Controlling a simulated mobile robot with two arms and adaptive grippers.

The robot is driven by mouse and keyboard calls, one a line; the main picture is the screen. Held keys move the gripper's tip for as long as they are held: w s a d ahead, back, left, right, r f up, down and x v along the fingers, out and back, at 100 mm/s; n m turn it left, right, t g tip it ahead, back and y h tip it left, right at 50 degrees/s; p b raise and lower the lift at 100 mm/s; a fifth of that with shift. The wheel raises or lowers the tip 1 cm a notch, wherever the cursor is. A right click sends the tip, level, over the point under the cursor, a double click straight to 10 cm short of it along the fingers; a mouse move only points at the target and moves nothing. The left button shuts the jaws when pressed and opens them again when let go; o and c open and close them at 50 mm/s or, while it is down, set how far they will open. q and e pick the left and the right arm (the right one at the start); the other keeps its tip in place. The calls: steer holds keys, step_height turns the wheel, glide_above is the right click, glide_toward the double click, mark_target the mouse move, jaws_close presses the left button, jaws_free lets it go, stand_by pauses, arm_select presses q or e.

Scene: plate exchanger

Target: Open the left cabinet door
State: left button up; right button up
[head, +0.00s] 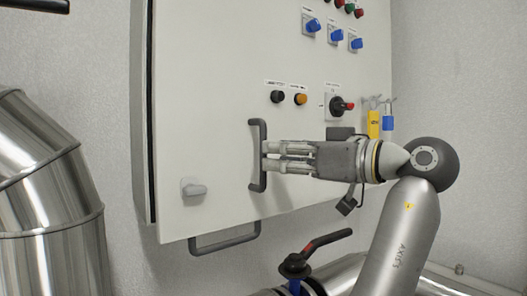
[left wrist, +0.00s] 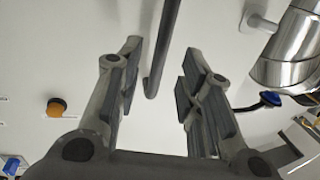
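The white cabinet door (head: 205,80) fills the middle of the head view and looks closed. A dark upright bar handle (head: 256,130) stands on its face. My left gripper (head: 267,157) is level with the handle, its fingers pointing left and their tips right at the bar. In the left wrist view the fingers (left wrist: 162,62) are spread, with the handle (left wrist: 153,82) between them and a gap on each side. Its contact with the bar cannot be told. My right gripper is not in view.
A grey latch (head: 193,188) sits on the door's lower left. Knobs and switches (head: 337,105) are at the upper right. Below are another handle (head: 225,239) and a valve lever (head: 328,240) on a pipe. Shiny ducting (head: 45,195) stands at the left.

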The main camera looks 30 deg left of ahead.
mark_target(264, 182)
arm_select(q)
steer(key=a, duration=0.5)
steer(key=shift+w+p, duration=0.3)
steer(key=shift+p, duration=0.05)
jaws_close()
